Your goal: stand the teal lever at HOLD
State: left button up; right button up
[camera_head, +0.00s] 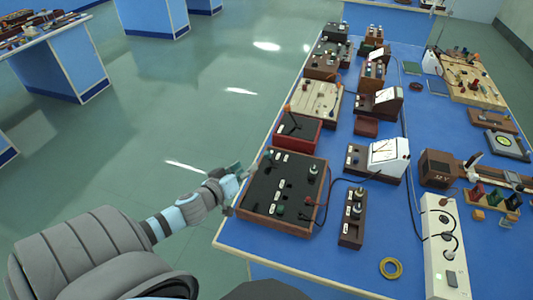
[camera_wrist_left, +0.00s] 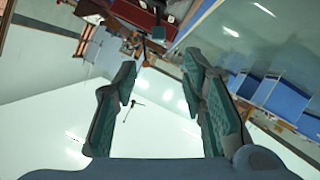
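A wooden-rimmed box with a black panel (camera_head: 262,190) stands at the table's near left edge in the head view, with white labels and several small controls. A small green-teal knob (camera_head: 270,155) shows at its far left, and another (camera_head: 280,211) near its front; I cannot tell which is the lever, nor its position. My left gripper (camera_head: 240,172) is beside the box's left side, close to its rim. In the left wrist view the gripper (camera_wrist_left: 160,72) is open with nothing between its fingers. A small teal piece (camera_wrist_left: 158,32) shows beyond it. My right gripper is out of view.
A dark red box (camera_head: 309,144) with a black top sits behind the panel. A small two-knob box (camera_head: 350,230) and a white-faced meter (camera_head: 389,157) stand to the right. Open floor lies left.

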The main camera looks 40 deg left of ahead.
aim_at(266, 154)
pick_arm(q)
jog(key=b+x, duration=0.6)
jog(key=x, duration=0.8)
jog(key=shift+d, duration=0.1)
jog(key=shift+w+r, duration=0.1)
grip_shut()
